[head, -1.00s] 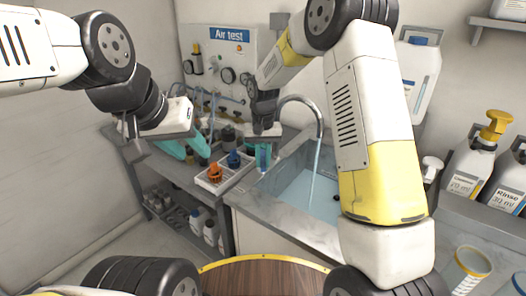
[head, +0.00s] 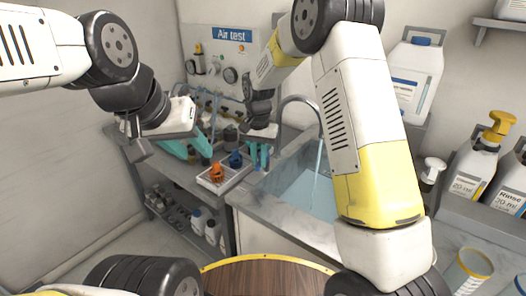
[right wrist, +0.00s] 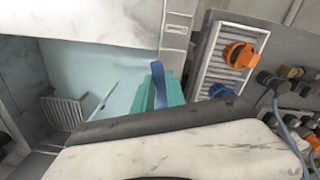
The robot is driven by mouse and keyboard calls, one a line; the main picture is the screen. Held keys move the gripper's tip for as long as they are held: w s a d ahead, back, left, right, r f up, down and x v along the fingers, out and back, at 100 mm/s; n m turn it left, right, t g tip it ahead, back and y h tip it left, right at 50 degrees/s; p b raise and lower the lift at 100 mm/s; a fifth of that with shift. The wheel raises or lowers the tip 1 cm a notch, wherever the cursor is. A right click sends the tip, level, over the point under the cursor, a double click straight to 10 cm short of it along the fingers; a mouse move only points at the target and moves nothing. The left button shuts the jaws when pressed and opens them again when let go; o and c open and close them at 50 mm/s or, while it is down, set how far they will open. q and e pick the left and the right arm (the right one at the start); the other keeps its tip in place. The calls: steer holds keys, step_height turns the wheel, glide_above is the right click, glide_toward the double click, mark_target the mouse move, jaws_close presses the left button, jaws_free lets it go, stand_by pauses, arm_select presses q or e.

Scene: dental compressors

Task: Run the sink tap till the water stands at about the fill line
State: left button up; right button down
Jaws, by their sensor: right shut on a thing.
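The curved metal tap (head: 300,100) stands at the sink's back edge, and a thin stream of water (head: 318,172) falls from it. The sink (head: 300,190) holds pale blue water, also in the right wrist view (right wrist: 95,65); I cannot make out the fill line. My right gripper (head: 259,157) is left of the tap. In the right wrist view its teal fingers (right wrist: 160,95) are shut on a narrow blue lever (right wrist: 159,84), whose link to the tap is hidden. My left gripper (head: 188,148) is open and empty over the left bench, fingers apart.
A white tray (head: 208,187) with an orange knob (head: 216,171) and a blue knob (head: 236,160) lies left of the sink. The Air test panel (head: 215,60) is behind. Pump bottles (head: 475,160) stand at right. A round wooden table (head: 265,280) is in front.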

steer(key=shift+w+a+m, duration=0.25)
steer(key=shift+a+m, duration=0.25)
steer(key=shift+m, duration=0.55)
steer(key=shift+w+a+m, duration=0.2)
steer(key=shift+a+m, duration=0.25)
steer(key=shift+m, duration=0.6)
steer(key=c, duration=1.4)
jaws_free()
steer(key=shift+o, duration=0.2)
step_height(320, 180, up, 8)
steer(key=shift+f, duration=0.1)
